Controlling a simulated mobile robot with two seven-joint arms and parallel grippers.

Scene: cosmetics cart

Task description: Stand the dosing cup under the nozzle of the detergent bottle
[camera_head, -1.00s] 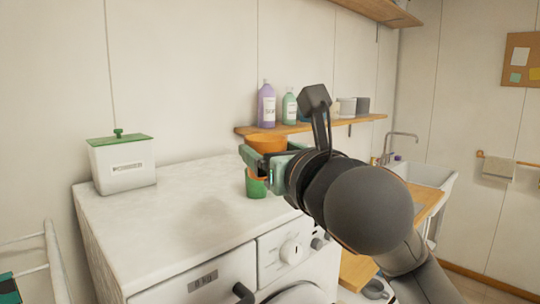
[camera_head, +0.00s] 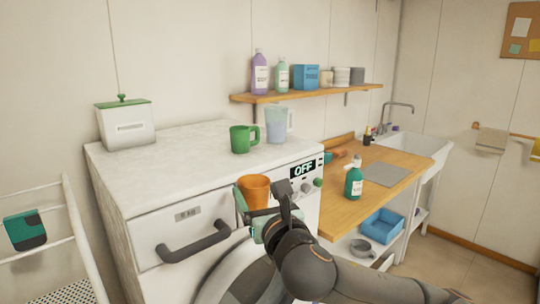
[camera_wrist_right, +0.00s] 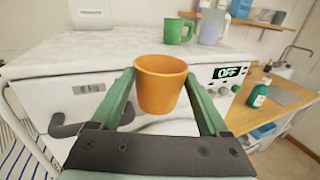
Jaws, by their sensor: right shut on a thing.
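An orange cup (camera_head: 253,190), likely the dosing cup, is held upright in my right gripper (camera_head: 262,212). In the right wrist view the cup (camera_wrist_right: 160,84) sits between the two green fingers of the gripper (camera_wrist_right: 160,95), which are shut on it. The cup is in front of the washing machine's front panel, at about the height of its controls. A teal bottle with a white nozzle (camera_head: 354,180), likely the detergent bottle, stands upright on the wooden counter to the right. It also shows in the right wrist view (camera_wrist_right: 260,92). My left gripper is not in view.
A green mug (camera_head: 240,140) and a clear jug (camera_head: 276,126) stand on the white washing machine top (camera_head: 185,150). A grey mat (camera_head: 386,174) lies on the counter (camera_head: 350,213) right of the bottle. A shelf (camera_head: 310,92) with bottles hangs behind. The counter's front is clear.

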